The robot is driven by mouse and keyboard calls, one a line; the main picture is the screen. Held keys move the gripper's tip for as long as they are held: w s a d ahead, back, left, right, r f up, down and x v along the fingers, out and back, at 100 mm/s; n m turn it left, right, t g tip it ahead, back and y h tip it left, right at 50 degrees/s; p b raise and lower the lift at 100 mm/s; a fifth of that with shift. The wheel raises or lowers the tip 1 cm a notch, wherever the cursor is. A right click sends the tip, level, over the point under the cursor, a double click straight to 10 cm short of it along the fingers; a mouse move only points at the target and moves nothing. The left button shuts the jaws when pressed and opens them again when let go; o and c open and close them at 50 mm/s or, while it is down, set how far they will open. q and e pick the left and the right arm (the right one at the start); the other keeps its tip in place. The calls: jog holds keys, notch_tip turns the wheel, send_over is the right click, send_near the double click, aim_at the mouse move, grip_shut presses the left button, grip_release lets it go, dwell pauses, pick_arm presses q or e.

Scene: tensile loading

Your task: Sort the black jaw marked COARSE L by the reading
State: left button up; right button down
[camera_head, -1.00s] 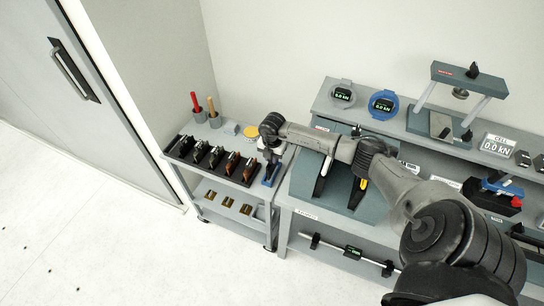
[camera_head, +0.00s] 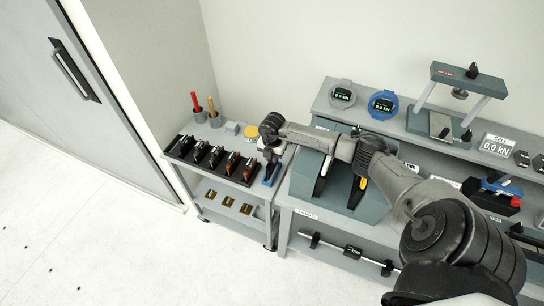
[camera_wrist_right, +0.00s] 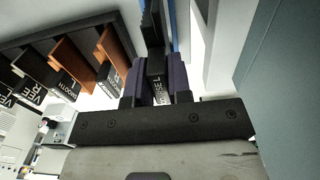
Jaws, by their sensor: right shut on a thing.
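My right gripper (camera_head: 270,160) is at the right end of the grey cart, next to the rack of jaws. In the right wrist view its dark fingers (camera_wrist_right: 160,88) are shut on a black jaw (camera_wrist_right: 155,50), with a pale label only partly readable. I cannot read COARSE L on it. A black rack (camera_head: 180,157) holds several jaws, some black and some brown. A blue holder (camera_head: 271,178) lies just below the gripper; I cannot tell whether the held jaw touches it. My left gripper is not in view.
Two cups with red and yellow handles (camera_head: 213,117) stand behind the rack. Brass pieces (camera_head: 228,201) lie on the cart's lower shelf. The bench holds a grey gauge (camera_head: 342,95), a blue gauge (camera_head: 383,104) and a press frame (camera_head: 467,77). Floor at left is clear.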

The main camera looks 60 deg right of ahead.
jog(key=shift+r, duration=0.1)
dwell(0.3)
jog(key=shift+f+b, duration=0.4)
jog(key=shift+f, duration=0.25)
jog(key=shift+f+b, duration=0.45)
jog(key=shift+f, duration=0.25)
jog(key=shift+f+b, duration=0.4)
jog(key=shift+f, duration=0.2)
dwell(0.3)
jog(key=c, duration=1.1)
grip_release()
jog(key=shift+o, duration=0.7)
jog(key=shift+f, duration=0.15)
